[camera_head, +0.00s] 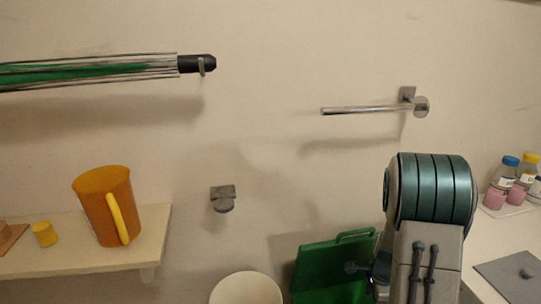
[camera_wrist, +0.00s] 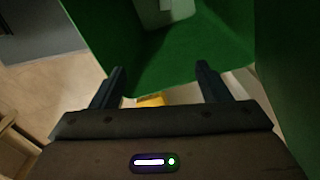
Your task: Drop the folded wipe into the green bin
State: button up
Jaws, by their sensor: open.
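The green bin (camera_head: 318,272) stands low against the wall in the head view, with a looped handle on top and its right side behind my arm. In the wrist view the green bin (camera_wrist: 200,48) fills the upper middle. My gripper (camera_wrist: 161,72) is open, its two dark fingers apart with nothing held between them, over or at the bin. A pale whitish piece (camera_wrist: 165,12) shows against the green at the top of the wrist view. It may be the folded wipe, but I cannot tell for sure.
A shelf (camera_head: 90,262) at left holds an orange pitcher (camera_head: 105,207) and a yellow cup (camera_head: 45,234). A white round vessel (camera_head: 246,290) stands left of the bin. A metal towel bar (camera_head: 365,109) juts from the wall. Small bottles (camera_head: 505,172) stand at right.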

jog(key=s+d+r, duration=0.5)
jog(key=s+d, duration=0.1)
jog(key=s+a+r+n+t+p, duration=0.1)
jog(key=a+r+n+p, duration=0.35)
jog(key=r, duration=0.45)
jog(key=s+a+r+n+p, duration=0.1)
jog(key=a+r+n+p, duration=0.4)
jog(key=r, duration=0.4)
jog(key=s+a+r+n+t+p, duration=0.1)
jog(key=s+a+r+n+p, duration=0.2)
jog(key=r, duration=0.4)
jog(key=s+a+r+n+p, duration=0.2)
jog(key=s+a+r+n, duration=0.4)
jog(key=a+r, duration=0.1)
jog(key=shift+r+t+p, duration=0.3)
jog(key=shift+t+p, duration=0.1)
